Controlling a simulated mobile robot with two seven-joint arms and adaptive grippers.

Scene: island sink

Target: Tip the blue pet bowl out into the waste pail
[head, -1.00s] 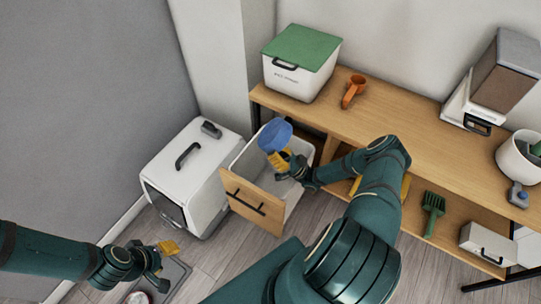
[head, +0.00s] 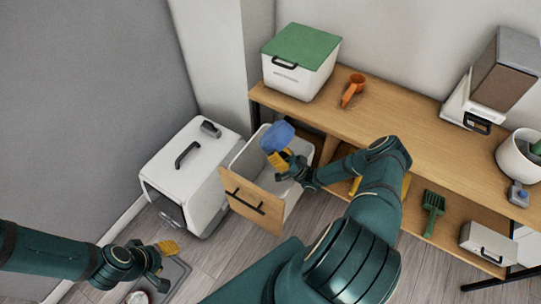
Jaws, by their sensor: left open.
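The blue pet bowl (head: 276,136) is tilted on its side above the open waste pail (head: 246,158), a pale bin with a wooden front and black handle. My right gripper (head: 279,158) has its yellow fingers at the bowl's lower edge and appears shut on it. The bowl's inside faces away, so its contents cannot be seen. My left gripper (head: 170,247) is open and empty, low at the left above a grey mat.
A white pet carrier (head: 190,165) stands left of the pail. The wooden bench (head: 400,125) holds a green-lidded bin (head: 300,62), an orange scoop (head: 352,90) and a feeder (head: 495,85). A green slotted scoop (head: 433,208) is at the lower shelf. A red-and-white dish (head: 137,297) is at the bottom edge.

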